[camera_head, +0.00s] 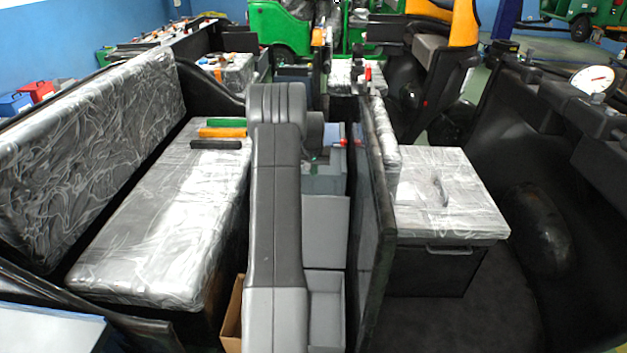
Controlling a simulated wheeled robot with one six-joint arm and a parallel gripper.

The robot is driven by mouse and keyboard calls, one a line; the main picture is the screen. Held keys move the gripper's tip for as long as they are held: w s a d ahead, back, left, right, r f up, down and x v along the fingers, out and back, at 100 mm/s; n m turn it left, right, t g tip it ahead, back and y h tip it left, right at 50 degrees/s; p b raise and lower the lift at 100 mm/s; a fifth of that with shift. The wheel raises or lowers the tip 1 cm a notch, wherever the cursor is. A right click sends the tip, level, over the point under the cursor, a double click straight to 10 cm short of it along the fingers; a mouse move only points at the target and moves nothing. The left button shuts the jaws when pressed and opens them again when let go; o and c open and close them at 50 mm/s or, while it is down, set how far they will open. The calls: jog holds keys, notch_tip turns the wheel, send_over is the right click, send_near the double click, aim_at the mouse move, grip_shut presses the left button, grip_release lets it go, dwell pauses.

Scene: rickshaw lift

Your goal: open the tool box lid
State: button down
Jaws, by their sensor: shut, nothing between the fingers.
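A black box (430,271) stands on the dark floor at the right of the middle and appears to be the tool box. Its lid (465,207) is flat, covered in silvery, crinkled plastic, and lies closed on top. A dark handle (452,248) sits on the front, just below the lid's edge. A small curved piece stands up from the middle of the lid. My arm rises through the middle of the view, left of the box and apart from it. My gripper is not visible.
A dark upright panel (373,230) stands between my arm and the box. A plastic-wrapped bench (160,245) with green, orange and black tools (222,133) fills the left. A black wheel-arch hump (540,230) is right of the box. Dark floor (450,325) in front is clear.

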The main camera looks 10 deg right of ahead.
notch_tip(320, 180, down, 8)
jog(key=s+p, duration=0.1)
jog(key=shift+s+a+f, duration=0.2)
jog(key=shift+a, duration=0.05)
dwell(0.4)
jog(key=shift+s, duration=0.1)
